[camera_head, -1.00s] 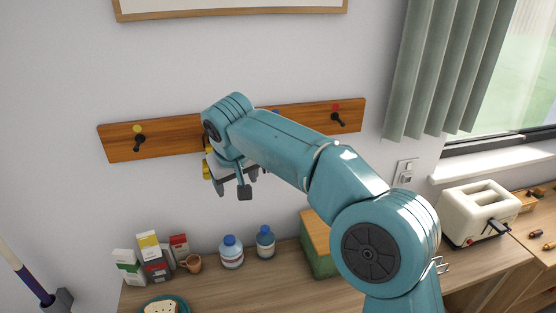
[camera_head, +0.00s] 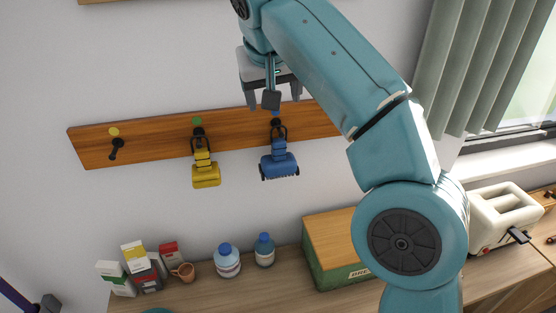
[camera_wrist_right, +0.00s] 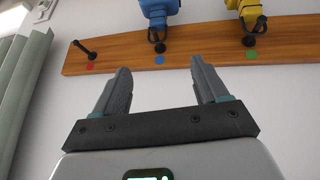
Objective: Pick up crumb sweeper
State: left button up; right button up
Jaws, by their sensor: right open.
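Two sweeper-like tools hang by loop handles from a wooden hook rack (camera_head: 240,131) on the wall. The yellow one (camera_head: 206,174) hangs under a green dot and the blue one (camera_head: 279,165) under a blue dot. I cannot tell which is the crumb sweeper. My right gripper (camera_head: 270,101) is open and empty, just above the blue tool's hook in the head view. In the right wrist view its open fingers (camera_wrist_right: 159,75) show in front of the rack, with the blue tool (camera_wrist_right: 159,12) and the yellow tool (camera_wrist_right: 249,12) beyond, upside down. My left gripper is not seen.
A free hook (camera_head: 117,148) is at the rack's left end. Below, the counter (camera_head: 220,293) holds cartons (camera_head: 135,258), a mug (camera_head: 184,272), two bottles (camera_head: 227,261), a green box with a wooden lid (camera_head: 330,238) and a toaster (camera_head: 503,215). A curtain (camera_head: 478,65) hangs at right.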

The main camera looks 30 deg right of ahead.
jog(key=b, duration=0.2)
send_near(278, 130)
jog(key=x, duration=0.6)
jog(key=shift+d+f, duration=0.2)
jog(key=x, duration=0.5)
jog(key=shift+w+d+p, duration=0.15)
jog(key=shift+w+p, duration=0.05)
jog(key=shift+p, duration=0.15)
jog(key=shift+s+a+r, duration=0.15)
jog(key=shift+a+r, duration=0.05)
jog(key=shift+a, duration=0.15)
jog(key=c, duration=0.6)
jog(key=shift+d+f, duration=0.1)
jog(key=shift+d, duration=0.15)
grip_shut()
jog(key=shift+a, duration=0.15)
